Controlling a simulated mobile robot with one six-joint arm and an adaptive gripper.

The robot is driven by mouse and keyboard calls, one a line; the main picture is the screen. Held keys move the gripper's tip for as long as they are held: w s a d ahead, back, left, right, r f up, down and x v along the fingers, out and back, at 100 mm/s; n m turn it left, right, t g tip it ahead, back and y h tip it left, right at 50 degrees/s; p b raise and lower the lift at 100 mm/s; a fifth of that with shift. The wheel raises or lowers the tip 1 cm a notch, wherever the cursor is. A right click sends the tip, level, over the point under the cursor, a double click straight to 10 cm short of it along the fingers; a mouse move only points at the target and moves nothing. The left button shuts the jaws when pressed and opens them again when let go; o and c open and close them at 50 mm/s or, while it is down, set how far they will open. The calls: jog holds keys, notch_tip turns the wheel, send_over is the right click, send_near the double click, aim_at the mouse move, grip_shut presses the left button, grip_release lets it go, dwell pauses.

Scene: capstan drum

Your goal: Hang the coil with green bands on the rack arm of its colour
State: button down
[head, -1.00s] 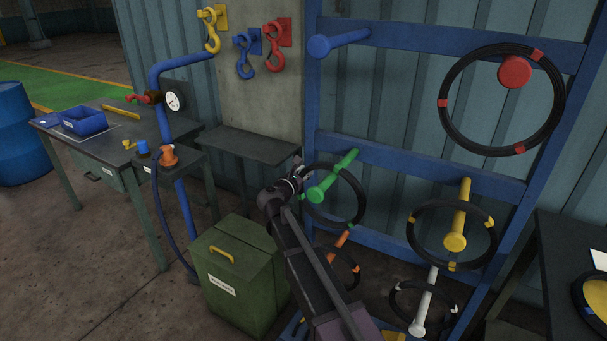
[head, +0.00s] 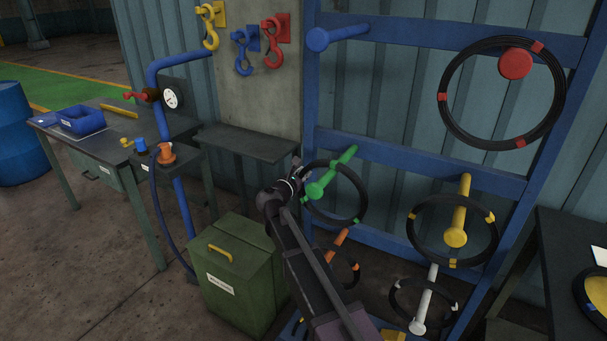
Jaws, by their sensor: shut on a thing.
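The black coil with green bands (head: 361,186) is around the green rack arm (head: 331,173), whose knobbed end shows inside the ring. Green bands show at the coil's upper right and lower right. My gripper (head: 297,172) is at the coil's left side, shut on its rim. My wrist hides part of the coil's left edge. Whether the coil's top touches the green arm is hard to tell at this size.
The blue rack (head: 430,165) also bears an empty blue arm (head: 335,38). A red-banded coil (head: 447,120), a yellow-banded coil (head: 415,222) and other coils hang around it. A green bin (head: 232,290) stands below left, and a dark shelf (head: 250,143) is left of my gripper.

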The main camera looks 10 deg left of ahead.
jog(key=shift+f, duration=0.15)
dwell(0.3)
jog(key=c, duration=0.5)
grip_release()
jog(key=f+v, duration=0.1)
jog(key=v, duration=1.9)
jog(key=shift+f, duration=0.2)
